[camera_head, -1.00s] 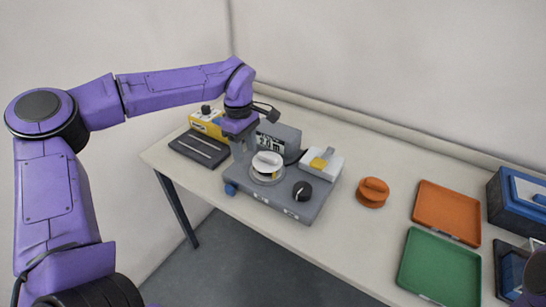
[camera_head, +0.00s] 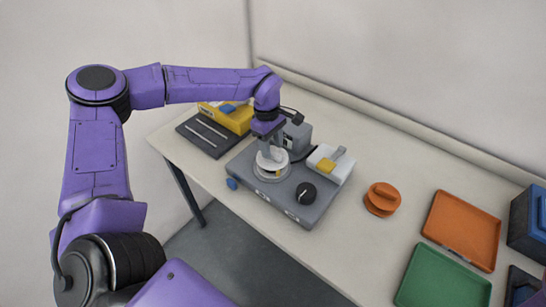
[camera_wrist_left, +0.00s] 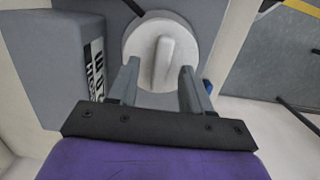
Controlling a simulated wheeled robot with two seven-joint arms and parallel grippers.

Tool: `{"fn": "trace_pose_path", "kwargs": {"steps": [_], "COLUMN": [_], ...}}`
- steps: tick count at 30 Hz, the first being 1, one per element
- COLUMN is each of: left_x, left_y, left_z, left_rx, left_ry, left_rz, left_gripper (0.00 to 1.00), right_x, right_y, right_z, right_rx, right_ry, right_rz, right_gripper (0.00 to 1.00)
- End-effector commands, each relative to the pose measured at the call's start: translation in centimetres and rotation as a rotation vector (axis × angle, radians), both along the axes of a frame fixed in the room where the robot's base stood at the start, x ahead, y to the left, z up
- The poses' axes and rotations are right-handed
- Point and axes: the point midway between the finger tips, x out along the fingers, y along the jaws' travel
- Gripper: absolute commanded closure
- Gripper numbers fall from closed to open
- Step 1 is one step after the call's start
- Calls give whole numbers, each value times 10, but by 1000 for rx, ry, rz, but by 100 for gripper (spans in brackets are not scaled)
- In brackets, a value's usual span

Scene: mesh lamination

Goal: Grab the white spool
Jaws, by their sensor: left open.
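The white spool (camera_head: 273,161) sits on the grey machine (camera_head: 283,191), on a pale round seat. In the left wrist view the white spool (camera_wrist_left: 162,38) is a round disc with a raised ridge across its middle. My left gripper (camera_head: 270,146) points down at it from above. In the wrist view the open left gripper (camera_wrist_left: 159,70) has one finger on each side of the ridge's near end, with gaps between fingers and ridge. Contact cannot be told. My right gripper is not in view.
An orange spool (camera_head: 382,198) lies right of the machine. A white and yellow block (camera_head: 331,163) sits on the machine's back right. Further right are an orange tray (camera_head: 462,229), a green tray (camera_head: 443,281) and a blue box (camera_head: 527,222). A dark tray (camera_head: 206,136) lies left.

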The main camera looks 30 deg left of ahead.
Motion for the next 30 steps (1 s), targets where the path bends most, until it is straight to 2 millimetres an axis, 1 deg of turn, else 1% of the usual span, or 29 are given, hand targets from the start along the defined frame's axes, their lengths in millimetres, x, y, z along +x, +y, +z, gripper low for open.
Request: {"fn": "trace_pose_path", "kwargs": {"steps": [3,9,10,11,12,14,15,25,28,30], "left_x": [-1,0,0,0,0,0,0,0,1,1], "left_y": [-2,-2,-2,-2,-2,-2,-2,-2,-2,-2], "left_z": [-12,-14,-14,-14,-14,-14,-14,-12,-5,6], "left_rx": [0,0,0,0,0,0,0,0,0,0], "left_ry": [1,-2,-2,-1,-1,-1,-1,-2,-4,-5], "left_rz": [-1,-1,-1,-1,-1,-1,-1,-1,-1,1], "left_gripper": [51,51,54,64,77,97,100,100,100,100], "right_x": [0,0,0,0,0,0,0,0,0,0], "right_y": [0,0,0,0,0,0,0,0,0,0], "right_z": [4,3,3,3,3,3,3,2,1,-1], "right_rx": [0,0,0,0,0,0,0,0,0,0], "right_ry": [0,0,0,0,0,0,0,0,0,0], "right_rz": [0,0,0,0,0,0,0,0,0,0], "right_gripper": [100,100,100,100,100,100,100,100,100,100]}}
